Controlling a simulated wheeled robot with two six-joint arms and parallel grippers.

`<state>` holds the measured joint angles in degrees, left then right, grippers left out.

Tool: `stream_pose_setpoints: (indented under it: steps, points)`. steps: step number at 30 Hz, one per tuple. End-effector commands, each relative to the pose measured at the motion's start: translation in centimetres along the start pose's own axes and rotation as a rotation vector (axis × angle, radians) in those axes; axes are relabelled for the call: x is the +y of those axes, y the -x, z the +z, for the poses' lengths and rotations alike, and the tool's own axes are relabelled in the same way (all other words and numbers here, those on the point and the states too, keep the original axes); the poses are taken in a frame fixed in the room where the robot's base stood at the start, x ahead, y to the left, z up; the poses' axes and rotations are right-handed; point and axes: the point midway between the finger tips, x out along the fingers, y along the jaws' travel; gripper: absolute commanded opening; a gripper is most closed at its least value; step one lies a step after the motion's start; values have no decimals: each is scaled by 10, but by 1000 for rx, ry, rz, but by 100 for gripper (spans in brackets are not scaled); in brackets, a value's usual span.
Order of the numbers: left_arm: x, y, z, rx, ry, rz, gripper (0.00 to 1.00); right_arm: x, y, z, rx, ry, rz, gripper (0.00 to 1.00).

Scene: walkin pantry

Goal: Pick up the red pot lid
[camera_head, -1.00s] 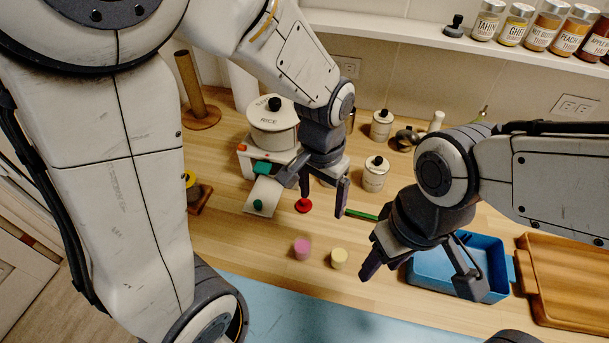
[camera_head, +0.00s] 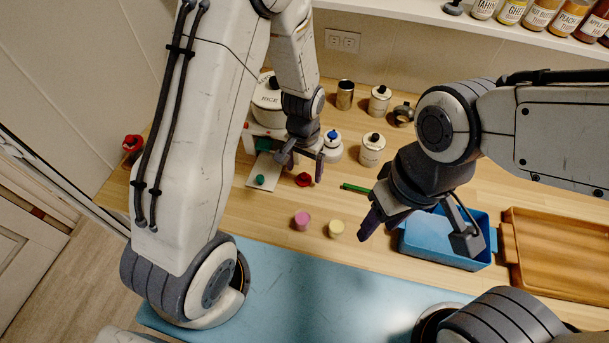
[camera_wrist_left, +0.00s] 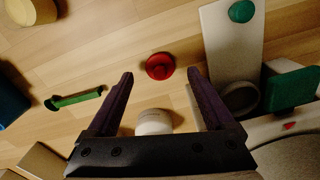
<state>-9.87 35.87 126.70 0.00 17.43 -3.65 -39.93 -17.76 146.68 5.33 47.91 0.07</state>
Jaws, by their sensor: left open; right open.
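The red pot lid (camera_head: 304,179) lies flat on the wooden counter, a small round disc with a knob on top. It also shows in the left wrist view (camera_wrist_left: 160,66), between the lines of my fingers and close to the level of their tips. My left gripper (camera_head: 300,167) is open and empty, pointing down just behind the lid in the head view; I cannot tell its exact height. Its two dark fingers also show in the left wrist view (camera_wrist_left: 160,73). My right gripper (camera_head: 416,234) is open and empty over the left part of the blue tray.
A white rice canister (camera_head: 267,99) and white canisters (camera_head: 372,150) stand behind. A pink cylinder (camera_head: 301,220) and a yellow one (camera_head: 336,228) stand in front. A green stick (camera_head: 356,188) lies right of the lid. The blue tray (camera_head: 440,250) and wooden tray (camera_head: 556,250) are at right.

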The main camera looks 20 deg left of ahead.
Motion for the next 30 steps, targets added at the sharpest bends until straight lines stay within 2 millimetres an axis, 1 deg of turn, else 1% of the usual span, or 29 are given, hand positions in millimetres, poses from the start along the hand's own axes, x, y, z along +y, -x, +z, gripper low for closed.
stream_pose_setpoints:
  steps: [1, 3, 6, 13, 14, 15, 17, 18, 20, 21, 30]
  points:
    - [0, -6, 1, -5, 0, 0, 87, 0, 4, 0, 0, 0, 0, 50]
    - [0, -14, 1, -4, -1, 0, 87, 0, 5, 0, 0, 0, 0, 50]
    - [0, -20, 0, -2, 0, 0, 87, 0, 5, 0, 0, 0, 0, 50]
    - [0, -22, 0, 1, 0, 0, 87, 0, 5, 0, 0, 0, 0, 50]
    - [0, -22, 0, 0, 0, 0, 83, 0, 5, 0, 0, 0, 0, 50]
    - [0, -22, 0, 0, 0, 0, 68, 0, 5, 0, 0, 0, 0, 50]
    - [0, -22, 0, 0, 0, 0, 45, 0, 5, 0, 0, 0, 0, 50]
    - [0, -22, 0, 0, 0, 0, 29, 0, 5, 0, 0, 0, 0, 50]
    - [0, -22, 0, 0, 0, 0, 6, 0, 5, 0, 0, 0, 0, 50]
    - [0, -22, 0, 0, 0, 0, 0, 0, 5, 0, 0, 0, 0, 50]
    - [0, -20, 0, 1, 0, 0, 0, 0, 4, 0, 0, 0, 0, 50]
